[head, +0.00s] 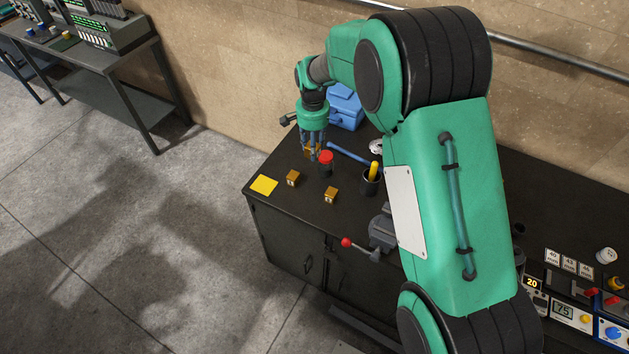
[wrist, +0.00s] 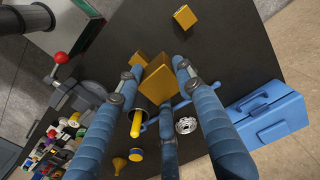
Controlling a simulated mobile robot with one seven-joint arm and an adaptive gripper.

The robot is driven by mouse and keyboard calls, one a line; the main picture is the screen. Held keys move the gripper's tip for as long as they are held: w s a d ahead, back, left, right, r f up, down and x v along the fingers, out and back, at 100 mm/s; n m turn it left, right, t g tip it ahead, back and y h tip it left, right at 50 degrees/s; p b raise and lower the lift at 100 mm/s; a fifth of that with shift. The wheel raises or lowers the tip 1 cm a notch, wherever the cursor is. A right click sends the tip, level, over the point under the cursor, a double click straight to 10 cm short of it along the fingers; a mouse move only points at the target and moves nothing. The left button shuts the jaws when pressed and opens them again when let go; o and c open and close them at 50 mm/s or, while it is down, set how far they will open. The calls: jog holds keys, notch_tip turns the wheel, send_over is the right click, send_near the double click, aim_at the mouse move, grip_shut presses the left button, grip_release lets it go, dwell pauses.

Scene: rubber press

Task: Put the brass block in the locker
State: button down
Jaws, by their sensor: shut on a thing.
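My gripper (head: 312,152) is above the far left part of the dark workbench. It is shut on a brass block (wrist: 157,80), which shows between its blue fingers in the wrist view. Two similar brass blocks stand on the bench near its front left corner, one on the left (head: 292,178) and one on the right (head: 331,195). Nothing is labelled as a locker. A dark cabinet (head: 285,235) under the bench has doors that look shut. I cannot tell whether this is the locker.
A red-topped black container (head: 326,160) stands just beside my gripper. A black cup (head: 371,185) with a yellow tool, a blue toolbox (head: 344,108) and a vise with a red-knobbed handle (head: 346,242) are nearby. A yellow sheet (head: 264,185) lies at the left edge.

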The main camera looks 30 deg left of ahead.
notch_tip(320, 180, down, 11)
jog(key=shift+s+a, duration=0.15)
jog(key=shift+a, duration=0.05)
dwell(0.5)
jog(key=shift+f+p, duration=0.4)
jog(key=shift+f, duration=2.5)
jog(key=shift+f+p, duration=0.4)
jog(key=shift+f, duration=1.65)
jog(key=shift+f, duration=0.2)
jog(key=c, duration=1.1)
grip_release()
jog(key=shift+d, duration=0.1)
